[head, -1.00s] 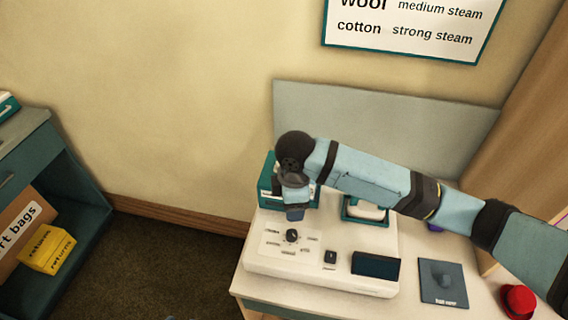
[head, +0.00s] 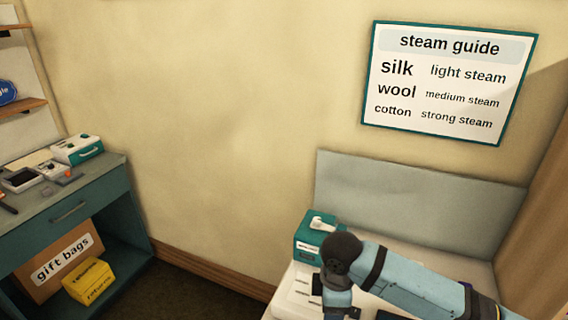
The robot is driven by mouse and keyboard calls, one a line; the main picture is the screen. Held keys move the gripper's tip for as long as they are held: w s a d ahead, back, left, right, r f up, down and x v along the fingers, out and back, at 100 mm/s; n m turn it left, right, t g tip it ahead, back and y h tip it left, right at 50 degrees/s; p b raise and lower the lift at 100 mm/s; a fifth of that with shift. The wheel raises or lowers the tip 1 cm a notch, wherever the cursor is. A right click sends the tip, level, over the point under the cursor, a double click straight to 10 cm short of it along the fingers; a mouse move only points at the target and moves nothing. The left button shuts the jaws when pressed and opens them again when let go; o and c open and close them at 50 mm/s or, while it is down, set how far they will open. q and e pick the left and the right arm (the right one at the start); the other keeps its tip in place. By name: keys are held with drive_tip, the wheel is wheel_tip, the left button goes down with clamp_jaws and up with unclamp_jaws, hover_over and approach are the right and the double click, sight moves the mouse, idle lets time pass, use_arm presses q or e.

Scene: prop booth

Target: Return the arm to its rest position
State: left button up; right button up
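My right arm (head: 415,284) comes in from the lower right, light blue with dark joint bands. Its dark rounded wrist (head: 342,252) is above the white appliance (head: 290,295) on the table. My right gripper (head: 338,311) points down at the bottom edge of the view and is partly cut off. Its fingertips do not show, so I cannot tell whether it is open or shut. My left gripper is not in view.
A teal and white box (head: 308,243) stands just behind the wrist. A grey panel (head: 415,200) backs the table. A steam guide sign (head: 447,85) hangs on the wall. At left, a teal cabinet (head: 100,205) holds a gift bags box (head: 50,275) and a yellow box (head: 90,283).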

drive_tip(key=s+a+f+m+t+y, duration=0.5)
drive_tip(key=s+f+m+y, duration=0.15)
drive_tip(key=f, duration=0.25)
drive_tip(key=s+d+f+m+t+h, duration=0.1)
drive_tip(key=s+d+f+m+t, duration=0.2)
drive_tip(key=s+d, duration=0.3)
drive_tip(key=s+d+f+m+t+h+p, duration=0.1)
drive_tip(key=s+d+f+m+t+h, duration=0.1)
drive_tip(key=s+d, duration=0.4)
drive_tip(key=shift+d+f+m+t, duration=0.5)
drive_tip(key=shift+d+f+m, duration=0.3)
drive_tip(key=shift+d+m, duration=0.45)
drive_tip(key=shift+a, duration=0.1)
